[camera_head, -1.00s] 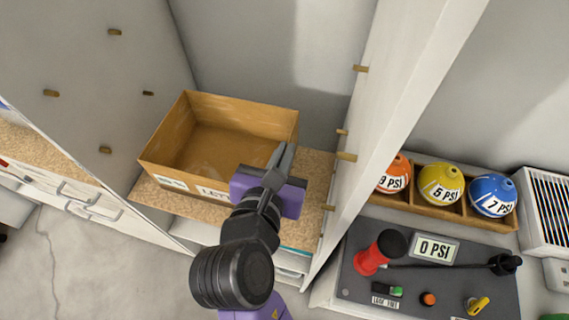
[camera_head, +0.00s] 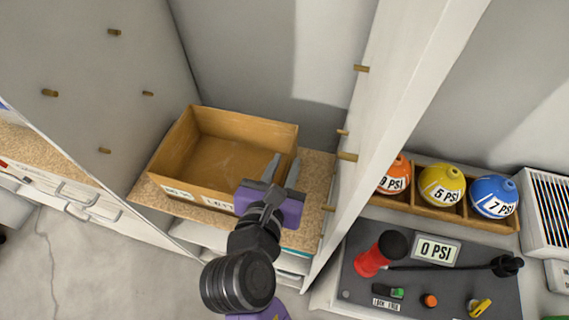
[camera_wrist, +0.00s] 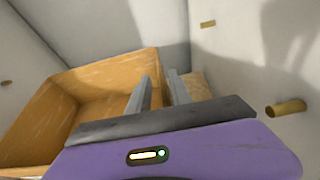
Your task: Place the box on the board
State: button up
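The open-topped tan box (camera_head: 205,183) is upright on the speckled brown board (camera_head: 317,180) inside the cabinet and appears to rest on it. The box is empty, with white labels on its front side. My gripper (camera_head: 282,170) is at the box's right side, with its two fingers apart. In the wrist view, the fingers of my gripper (camera_wrist: 160,90) show a clear gap, the left one over the box (camera_wrist: 88,85) and the right one outside its right wall. My gripper hides part of the box's front right corner.
Grey cabinet walls with wooden pegs (camera_head: 347,156) stand close on both sides. To the right, a rack holds orange, yellow (camera_head: 441,185) and blue balls, with a dark control panel (camera_head: 420,285) in front. Bare board shows right of the box.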

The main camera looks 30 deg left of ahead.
jog(key=shift+s+r, duration=0.15)
jog(key=shift+r, duration=0.05)
jog(key=v, duration=1.1)
jog(key=shift+s, duration=0.35)
jog(key=shift+s+d+r, duration=0.1)
jog(key=shift+r, duration=0.05)
